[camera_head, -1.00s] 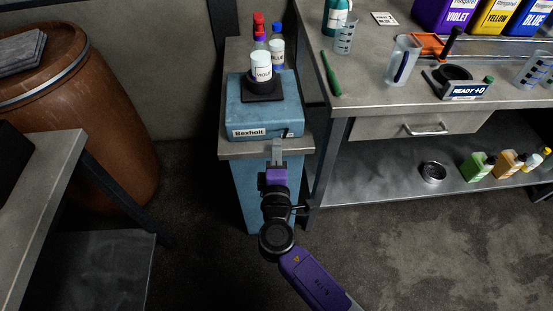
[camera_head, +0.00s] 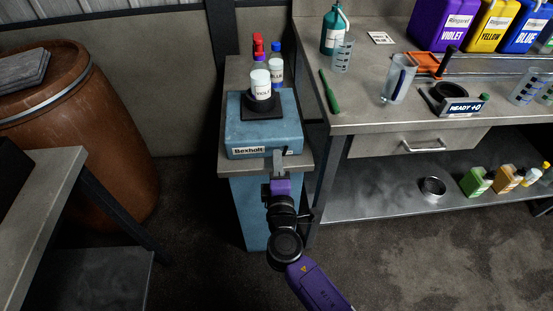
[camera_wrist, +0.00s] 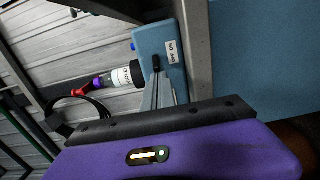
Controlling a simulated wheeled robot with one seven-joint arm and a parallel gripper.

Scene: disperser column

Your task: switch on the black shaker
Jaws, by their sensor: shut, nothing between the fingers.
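The shaker (camera_head: 262,136) is a blue box labelled "Bexholt" with a black platform (camera_head: 262,112) on top, standing on a narrow grey-topped stand. In the wrist view the fingertips (camera_wrist: 157,75) are in front of the blue face (camera_wrist: 150,42), beside a small white label (camera_wrist: 172,50). I cannot tell whether they touch; they partly hide the switch area.
Behind the shaker stand more bottles (camera_head: 276,72). A workbench (camera_head: 360,112) with a green tool, beakers and coloured canisters is close on the right. A brown barrel (camera_head: 85,125) and another table (camera_head: 38,185) are on the left. Floor in front is clear.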

